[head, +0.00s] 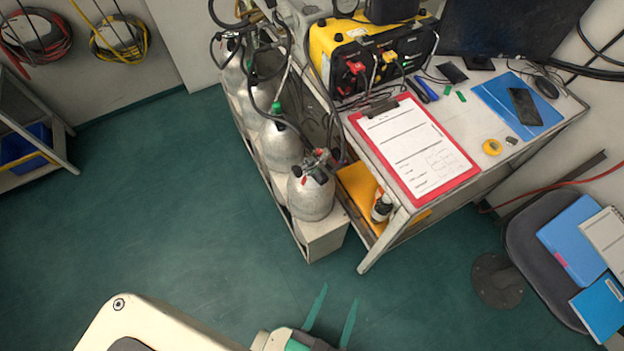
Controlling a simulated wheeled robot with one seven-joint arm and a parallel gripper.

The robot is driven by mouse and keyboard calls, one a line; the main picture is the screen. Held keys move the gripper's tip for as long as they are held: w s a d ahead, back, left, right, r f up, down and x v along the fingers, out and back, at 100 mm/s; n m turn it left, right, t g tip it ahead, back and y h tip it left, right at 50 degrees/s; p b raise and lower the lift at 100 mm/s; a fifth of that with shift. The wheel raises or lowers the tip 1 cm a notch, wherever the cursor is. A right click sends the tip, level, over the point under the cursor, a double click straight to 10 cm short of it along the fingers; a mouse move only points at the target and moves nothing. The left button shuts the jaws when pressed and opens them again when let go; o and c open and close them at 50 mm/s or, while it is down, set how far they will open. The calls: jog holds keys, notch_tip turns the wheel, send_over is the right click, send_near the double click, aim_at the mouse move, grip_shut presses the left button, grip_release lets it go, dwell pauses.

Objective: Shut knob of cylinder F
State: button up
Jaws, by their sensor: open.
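A row of grey gas cylinders stands in a low rack (325,240) left of the desk. The nearest cylinder (311,198) has a valve (316,163) with red and black parts on top. The cylinder behind it (279,148) has a green part (276,107) above its black fittings. More cylinders stand farther back, partly hidden by hoses. No letter is readable, so I cannot tell which one is cylinder F. My gripper (338,298) is at the bottom of the head view, its two green fingers apart and empty. It is clear of the rack and cylinders.
The desk (377,236) right of the cylinders holds a yellow machine (330,45), a red clipboard (415,148) and a monitor. Black hoses (262,85) loop over the cylinders. A chair (535,235) with folders stands at right. The green floor (150,215) at left is free.

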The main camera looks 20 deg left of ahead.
jog(key=w+f+n+g+y, duration=0.1)
jog(key=w+f+g, duration=0.3)
jog(key=f, duration=1.3)
jog(key=n+g+y, duration=0.2)
jog(key=n+y, duration=1.1)
jog(key=y, duration=0.2)
send_near(325, 182)
jog(key=x, duration=1)
jog(key=shift+a+f, duration=0.1)
jog(key=shift+a, duration=0.05)
jog(key=shift+w, duration=0.1)
jog(key=c, duration=1.1)
jog(key=shift+o, duration=0.2)
